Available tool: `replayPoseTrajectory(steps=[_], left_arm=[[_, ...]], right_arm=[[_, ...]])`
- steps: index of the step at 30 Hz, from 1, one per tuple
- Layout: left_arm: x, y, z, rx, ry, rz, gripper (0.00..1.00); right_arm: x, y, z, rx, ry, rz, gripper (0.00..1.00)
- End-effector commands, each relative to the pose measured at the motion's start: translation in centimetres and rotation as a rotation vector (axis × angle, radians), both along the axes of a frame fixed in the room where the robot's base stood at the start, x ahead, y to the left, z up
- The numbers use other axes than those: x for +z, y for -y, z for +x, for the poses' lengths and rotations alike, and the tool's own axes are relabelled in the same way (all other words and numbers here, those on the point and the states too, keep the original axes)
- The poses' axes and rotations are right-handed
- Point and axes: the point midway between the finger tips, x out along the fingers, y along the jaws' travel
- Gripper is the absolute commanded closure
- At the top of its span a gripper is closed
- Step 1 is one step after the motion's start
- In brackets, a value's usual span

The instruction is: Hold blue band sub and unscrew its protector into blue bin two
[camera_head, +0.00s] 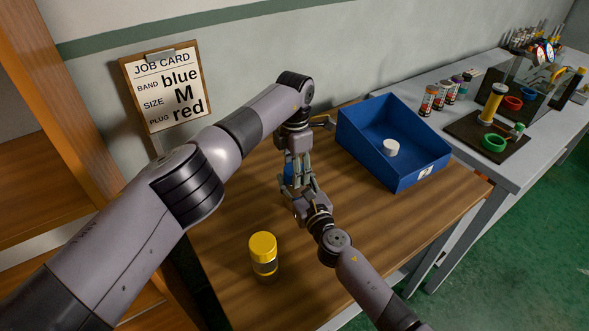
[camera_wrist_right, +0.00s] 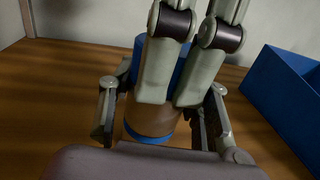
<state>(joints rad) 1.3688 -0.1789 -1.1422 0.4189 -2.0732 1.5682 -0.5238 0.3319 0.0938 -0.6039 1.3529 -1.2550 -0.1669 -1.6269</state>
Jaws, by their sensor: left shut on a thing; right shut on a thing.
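The blue band sub is a brownish cylinder (camera_wrist_right: 150,124) standing on the wooden table, with a blue band (camera_wrist_right: 147,138) near its foot. Its blue protector (camera_wrist_right: 140,46) is at the top and also shows in the head view (camera_head: 288,172). My right gripper (camera_head: 293,193) is shut around the sub's body from the side. My left gripper (camera_head: 299,183) points down from above and is shut on the protector; its fingers hide much of it. A blue bin (camera_head: 375,157) stands at the table's back right, with a small white cap (camera_head: 391,147) inside. Its label is too small to read.
A yellow-capped jar (camera_head: 263,256) stands at the table's front left. A job card (camera_head: 164,86) reads blue, M, red. A grey bench (camera_head: 452,110) at the right carries several bottles and fittings. The table's right front is mostly clear.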

Motion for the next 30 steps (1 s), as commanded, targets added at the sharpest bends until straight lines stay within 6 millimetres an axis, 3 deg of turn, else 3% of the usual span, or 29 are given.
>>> replayPoseTrajectory(steps=[2,3,11,22,30], left_arm=[[0.0,-0.1,0.1,0.000,0.002,0.000,0.89],[0.0,-0.1,0.1,-0.001,0.002,0.000,0.53],[0.0,0.0,0.0,-0.003,0.001,0.000,0.36],[0.4,0.0,0.0,-0.004,0.001,0.000,0.35],[3.6,-0.1,0.1,-0.004,0.004,0.000,0.35]], right_arm=[[0.0,0.0,0.0,0.000,0.000,0.000,1.00],[0.0,0.0,0.0,0.000,0.000,0.000,1.00],[0.0,0.0,0.0,0.000,0.000,0.000,1.00],[0.0,0.0,0.0,0.000,0.000,0.000,1.00],[0.0,0.0,0.0,0.000,0.000,0.000,1.00]])
